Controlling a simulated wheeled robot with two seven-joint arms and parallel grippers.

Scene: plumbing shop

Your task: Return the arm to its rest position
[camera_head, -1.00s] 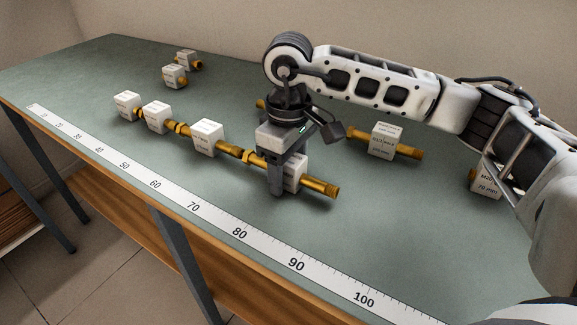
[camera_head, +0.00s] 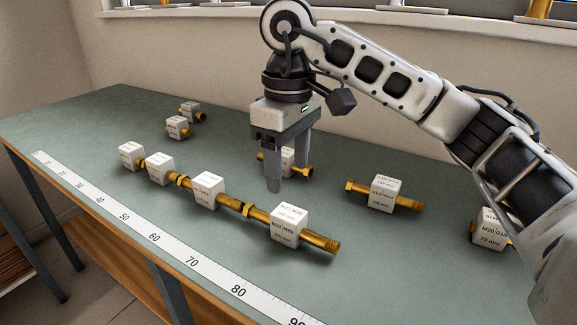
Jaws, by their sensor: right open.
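My right gripper (camera_head: 289,180) points down and is open and empty. It hangs above the bench, behind the near end of a row of joined brass fittings. The row runs diagonally and carries white labelled blocks: a near block (camera_head: 289,227), a middle block (camera_head: 208,190), another (camera_head: 160,169) and a far one (camera_head: 131,156). My right arm (camera_head: 385,85) reaches in from the right. A fitting with a white block (camera_head: 287,161) stands behind the gripper, partly hidden by its fingers. My left gripper is not in view.
The green bench (camera_head: 95,130) has a ruler strip (camera_head: 170,247) along its front edge. Loose fittings stand at the right, one with a white block (camera_head: 381,194) and one (camera_head: 490,229) near my arm. Two small ones (camera_head: 178,127) (camera_head: 190,111) stand at the back left.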

